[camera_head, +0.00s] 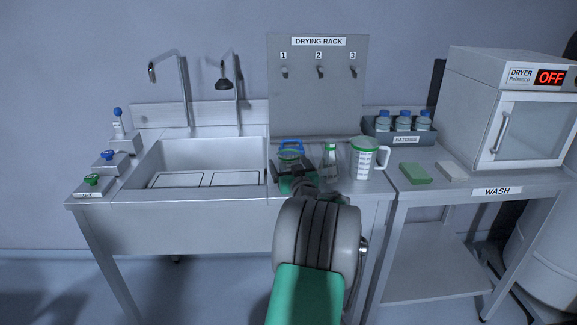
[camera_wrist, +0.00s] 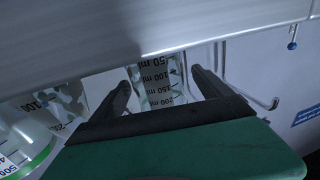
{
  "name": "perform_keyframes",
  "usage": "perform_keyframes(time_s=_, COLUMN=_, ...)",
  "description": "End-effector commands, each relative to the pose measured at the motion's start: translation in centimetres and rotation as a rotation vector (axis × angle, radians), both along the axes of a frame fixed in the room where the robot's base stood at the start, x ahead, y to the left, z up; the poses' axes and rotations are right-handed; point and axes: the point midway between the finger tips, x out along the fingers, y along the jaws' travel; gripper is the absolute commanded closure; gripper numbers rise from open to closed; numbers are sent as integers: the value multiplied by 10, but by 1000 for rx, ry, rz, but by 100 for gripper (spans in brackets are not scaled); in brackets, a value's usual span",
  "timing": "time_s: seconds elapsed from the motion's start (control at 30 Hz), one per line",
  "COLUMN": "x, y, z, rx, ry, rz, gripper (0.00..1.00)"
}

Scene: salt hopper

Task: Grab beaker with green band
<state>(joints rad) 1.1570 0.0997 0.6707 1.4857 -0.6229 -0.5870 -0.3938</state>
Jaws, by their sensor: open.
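My gripper (camera_head: 291,172) is open over the worktop right of the sink, partly hidden by my own arm. In the wrist view, a clear beaker (camera_wrist: 160,80) with marks from 50 to 200 ml shows between the two open fingers (camera_wrist: 163,78). Another marked beaker (camera_wrist: 68,102) stands left of the fingers. In the head view, a small vessel with green (camera_head: 330,152) stands just right of the gripper. A blue-edged item (camera_head: 291,146) shows right behind the gripper.
A large jug with a green rim (camera_head: 365,160) stands close on the right; it also shows in the wrist view (camera_wrist: 22,145). The drying rack panel (camera_head: 318,95) rises behind. The sink (camera_head: 205,155) lies left. A green sponge (camera_head: 414,173) and the dryer (camera_head: 515,105) are farther right.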

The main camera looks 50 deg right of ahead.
Motion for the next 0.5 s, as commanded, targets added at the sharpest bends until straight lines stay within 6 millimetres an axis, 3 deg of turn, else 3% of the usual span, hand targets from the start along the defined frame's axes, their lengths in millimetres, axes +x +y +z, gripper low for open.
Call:
perform_keyframes(time_s=0.27, x=4, y=-5, z=0, rx=1, ry=1, rz=-3, gripper=13)
perform_keyframes(time_s=0.5, x=3, y=-6, z=0, rx=1, ry=1, rz=-4, gripper=32)
